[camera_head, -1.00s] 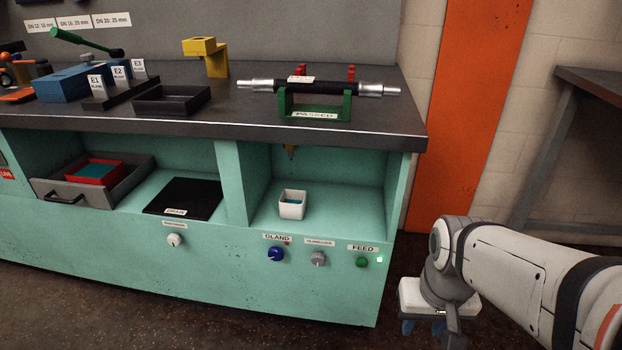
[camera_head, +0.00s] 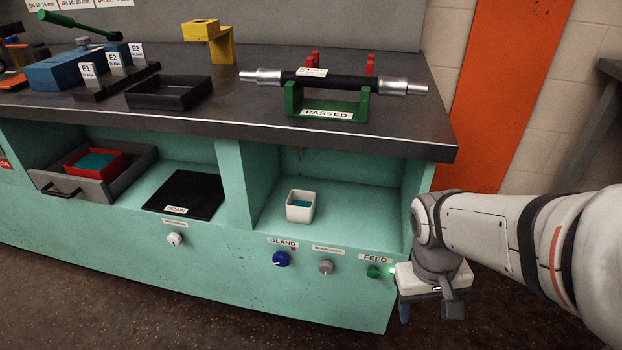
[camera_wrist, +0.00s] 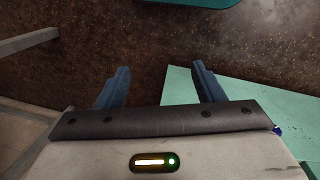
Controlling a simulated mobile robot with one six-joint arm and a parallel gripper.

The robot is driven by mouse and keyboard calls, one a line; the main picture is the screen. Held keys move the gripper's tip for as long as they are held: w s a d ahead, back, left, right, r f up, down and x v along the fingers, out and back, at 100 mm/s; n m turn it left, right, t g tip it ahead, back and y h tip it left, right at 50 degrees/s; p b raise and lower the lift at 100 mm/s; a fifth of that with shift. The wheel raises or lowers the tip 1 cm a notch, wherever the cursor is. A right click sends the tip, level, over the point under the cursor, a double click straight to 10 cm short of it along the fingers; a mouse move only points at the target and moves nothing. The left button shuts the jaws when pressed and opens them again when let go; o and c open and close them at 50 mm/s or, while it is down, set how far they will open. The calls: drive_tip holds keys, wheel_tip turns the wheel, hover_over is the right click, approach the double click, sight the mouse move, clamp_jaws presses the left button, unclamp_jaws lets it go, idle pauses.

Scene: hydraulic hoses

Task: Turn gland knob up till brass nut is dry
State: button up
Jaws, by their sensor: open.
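The gland knob (camera_head: 281,259) is a blue round knob with a white mark, under the GLAND label on the teal bench front. The brass nut (camera_head: 298,153) shows only as a small brass piece under the bench top, above a white cup (camera_head: 301,206) with blue-green content; I cannot tell whether it is wet. My gripper (camera_head: 404,312) is at the right end of the bench front, right of and below the gland knob, apart from it.
A grey knob (camera_head: 326,267) and a green FEED button (camera_head: 373,271) sit between the gland knob and my gripper. A white knob (camera_head: 175,239) is left. A hose (camera_head: 330,82) rests on the green PASSED stand (camera_head: 364,104). The floor before the bench is clear.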

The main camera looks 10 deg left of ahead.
drive_tip(key=w+n+h, duration=0.1)
drive_tip(key=w+f+n+g+h+p, duration=0.1)
drive_tip(key=n+h, duration=0.1)
drive_tip(key=w+f+n+h, duration=0.1)
drive_tip(key=n+h, duration=0.1)
drive_tip(key=shift+w+p, duration=0.15)
drive_tip(key=shift+p, duration=0.2)
drive_tip(key=w+a+f+n+t+h+p, duration=0.3)
drive_tip(key=w+a+n+t+h, duration=0.45)
drive_tip(key=w+a+n, duration=0.2)
drive_tip(key=n+t+y, duration=1.2)
drive_tip(key=n+y, duration=0.1)
drive_tip(key=n, duration=0.3)
approach(280, 264)
drive_tip(key=w, duration=0.9)
drive_tip(key=shift+w+d+r, duration=0.1)
drive_tip(key=shift+w+d, duration=0.1)
drive_tip(key=c, duration=1)
